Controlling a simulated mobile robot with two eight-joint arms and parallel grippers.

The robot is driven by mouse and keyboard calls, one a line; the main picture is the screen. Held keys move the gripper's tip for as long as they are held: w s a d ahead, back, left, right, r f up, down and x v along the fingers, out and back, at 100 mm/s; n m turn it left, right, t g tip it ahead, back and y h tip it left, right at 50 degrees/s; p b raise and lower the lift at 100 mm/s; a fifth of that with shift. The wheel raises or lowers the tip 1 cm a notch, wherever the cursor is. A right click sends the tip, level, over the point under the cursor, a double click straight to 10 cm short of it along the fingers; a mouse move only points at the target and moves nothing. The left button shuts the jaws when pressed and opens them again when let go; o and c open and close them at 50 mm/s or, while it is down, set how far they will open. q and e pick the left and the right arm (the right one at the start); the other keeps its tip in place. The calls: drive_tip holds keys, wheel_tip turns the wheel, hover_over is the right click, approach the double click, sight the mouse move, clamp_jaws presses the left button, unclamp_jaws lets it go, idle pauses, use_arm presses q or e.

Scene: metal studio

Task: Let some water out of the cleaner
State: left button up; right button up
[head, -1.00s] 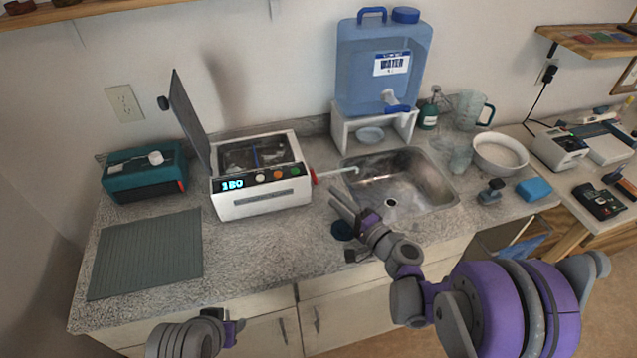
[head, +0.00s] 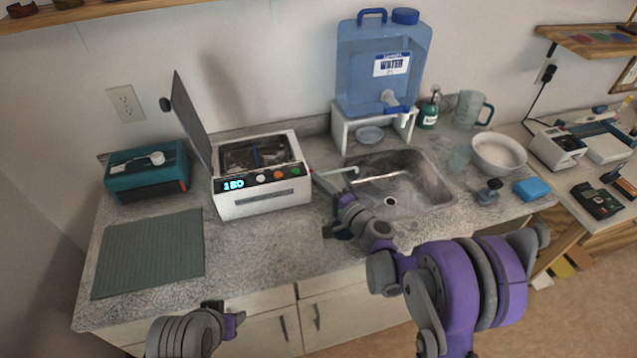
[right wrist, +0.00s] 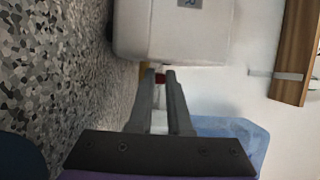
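The cleaner (head: 262,200) is a white box with a lit display and its dark lid raised. Water-like liquid shows in its open basin. A pale drain pipe (head: 343,170) leads from its right side towards the sink (head: 425,205). My right gripper (head: 318,178) has its fingertips at the cleaner's right side. In the right wrist view, the red valve part (right wrist: 160,78) shows in the narrow gap between the fingertips of the partly open gripper. I cannot tell whether they touch it. My left gripper (head: 238,318) is low at the front; its fingers are not clear.
A blue water jug (head: 382,65) stands on a white stand behind the sink. A teal device (head: 146,170) and a grey ribbed mat (head: 150,254) are left of the cleaner. A white bowl (head: 498,152) and blue sponge (head: 531,189) are right of the sink.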

clamp_jaws()
drive_tip(key=shift+d+n+g+y, duration=0.15)
drive_tip(key=shift+n+g+y, duration=0.15)
drive_tip(key=shift+y, duration=0.1)
drive_tip(key=n+g+y, duration=0.1)
drive_tip(key=g, duration=0.1)
drive_tip(key=w+d+n+g+y, duration=0.1)
drive_tip(key=n+y, duration=0.1)
drive_tip(key=shift+d+g+b, duration=0.2)
drive_tip(key=shift+g+b, duration=0.2)
drive_tip(key=n+g, duration=0.1)
drive_tip(key=g+y, duration=0.1)
drive_tip(key=n+g+y, duration=0.1)
drive_tip(key=shift+w+d+n, duration=0.3)
drive_tip(key=shift+w, duration=0.05)
drive_tip(key=shift+w+d+n+g+y, duration=0.15)
drive_tip(key=shift+w+n+g+y, duration=0.15)
drive_tip(key=shift+n+g, duration=0.55)
drive_tip(key=shift+w+d+n+g+y, duration=0.15)
drive_tip(key=shift+n+g+y, duration=0.25)
drive_tip(key=shift+g, duration=0.85)
